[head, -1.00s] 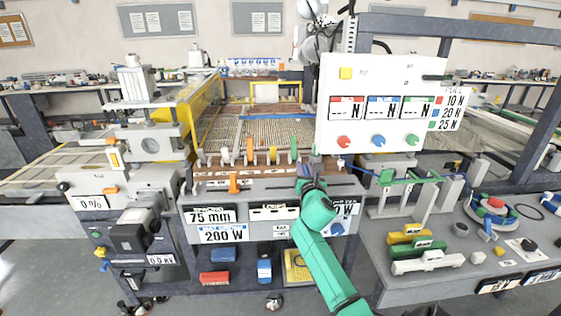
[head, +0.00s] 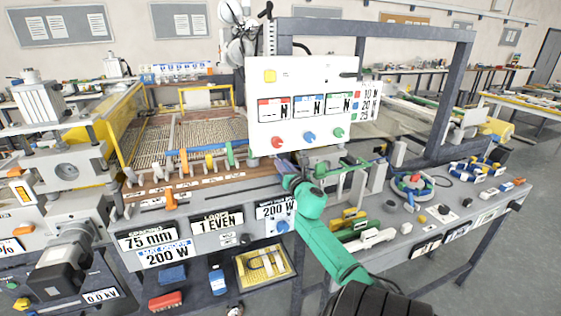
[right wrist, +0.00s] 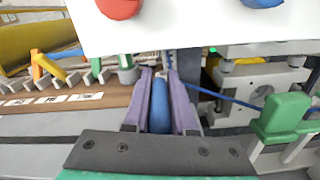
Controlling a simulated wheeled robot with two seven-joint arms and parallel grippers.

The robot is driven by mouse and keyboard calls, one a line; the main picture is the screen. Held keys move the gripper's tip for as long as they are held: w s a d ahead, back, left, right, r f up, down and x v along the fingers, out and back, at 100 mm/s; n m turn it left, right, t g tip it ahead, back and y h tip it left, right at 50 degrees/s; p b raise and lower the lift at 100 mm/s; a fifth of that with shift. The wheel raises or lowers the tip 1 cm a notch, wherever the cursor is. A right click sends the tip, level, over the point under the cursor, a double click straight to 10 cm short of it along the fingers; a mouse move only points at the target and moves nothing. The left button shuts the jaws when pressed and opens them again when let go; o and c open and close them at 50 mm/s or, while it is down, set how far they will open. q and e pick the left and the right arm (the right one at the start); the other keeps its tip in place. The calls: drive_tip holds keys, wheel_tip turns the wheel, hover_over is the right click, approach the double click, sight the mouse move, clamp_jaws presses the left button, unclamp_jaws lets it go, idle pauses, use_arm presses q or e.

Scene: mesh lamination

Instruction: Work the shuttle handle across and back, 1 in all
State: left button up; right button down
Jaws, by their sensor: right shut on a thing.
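A blue handle (right wrist: 160,105) stands between the purple fingers of my right gripper (right wrist: 161,100) in the right wrist view. The fingers are closed on its two sides. In the head view my right gripper (head: 287,170) is at the right end of the loom's front edge, just below the white display panel (head: 305,108). The handle is mostly hidden there by the fingers and the green hand. My left gripper is not in view.
An orange lever (head: 169,201) stands on the front ledge to the left, with several coloured levers behind it. Green brackets (head: 352,166) and a grey side bench (head: 455,222) are to the right. The white panel hangs close above my right gripper.

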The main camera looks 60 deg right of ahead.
drive_tip(key=c, duration=1)
unclamp_jaws()
drive_tip(key=shift+o, duration=1.2)
drive_tip(key=shift+s+d, duration=0.1)
drive_tip(key=shift+d, duration=0.1)
drive_tip(key=shift+s+a+f, duration=0.1)
drive_tip(key=shift+s+a, duration=0.2)
drive_tip(key=shift+a, duration=0.05)
drive_tip(key=b+v, duration=0.1)
drive_tip(key=v, duration=1.2)
drive_tip(key=shift+s+a+b, duration=0.15)
drive_tip(key=shift+s+b, duration=0.15)
drive_tip(key=shift+s, duration=0.1)
